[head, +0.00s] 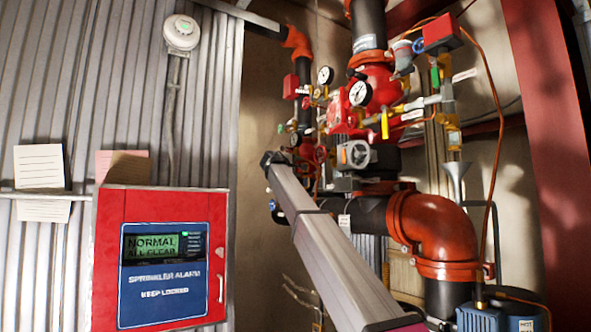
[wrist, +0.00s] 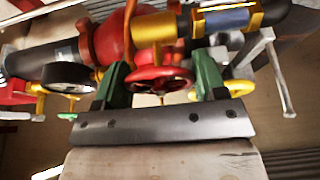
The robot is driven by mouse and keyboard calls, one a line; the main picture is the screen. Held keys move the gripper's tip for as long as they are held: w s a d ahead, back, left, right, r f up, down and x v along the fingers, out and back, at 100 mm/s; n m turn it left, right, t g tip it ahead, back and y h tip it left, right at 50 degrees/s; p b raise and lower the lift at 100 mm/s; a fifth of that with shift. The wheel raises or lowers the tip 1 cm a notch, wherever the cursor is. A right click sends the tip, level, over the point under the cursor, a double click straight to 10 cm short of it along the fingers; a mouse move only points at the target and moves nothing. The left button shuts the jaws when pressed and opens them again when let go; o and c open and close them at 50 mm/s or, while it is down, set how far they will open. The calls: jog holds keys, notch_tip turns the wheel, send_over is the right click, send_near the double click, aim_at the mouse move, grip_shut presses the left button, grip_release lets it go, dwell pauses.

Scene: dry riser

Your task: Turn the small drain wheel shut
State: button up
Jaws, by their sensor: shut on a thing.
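The small red drain wheel (wrist: 165,83) shows in the middle of the wrist view, in front of a brass and red valve body. My gripper (wrist: 160,74) has a green finger on each side of the wheel's rim and is shut on it. The lower part of the wheel comes close to my dark palm plate. In the head view my arm reaches up to the pipework, and I cannot make out the fingers or the held wheel among the fittings there.
A red alarm panel (head: 165,258) reading "NORMAL, ALL CLEAR" hangs at left. Gauges (head: 360,94), a large orange elbow (head: 440,232) and thin copper tubing crowd the riser. In the wrist view a black round part (wrist: 70,76) and a grey lever (wrist: 275,75) flank my fingers.

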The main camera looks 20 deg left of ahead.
jog(key=shift+f+m+t+h, duration=0.1)
jog(key=shift+m+t+h, duration=0.2)
jog(key=shift+m, duration=0.85)
jog(key=shift+m+t+h, duration=0.3)
jog(key=shift+m, duration=0.85)
jog(key=o, duration=0.9)
jog(key=shift+s, duration=0.15)
jog(key=v, duration=1)
jog(key=shift+s+a, duration=0.1)
jog(key=shift+s, duration=0.2)
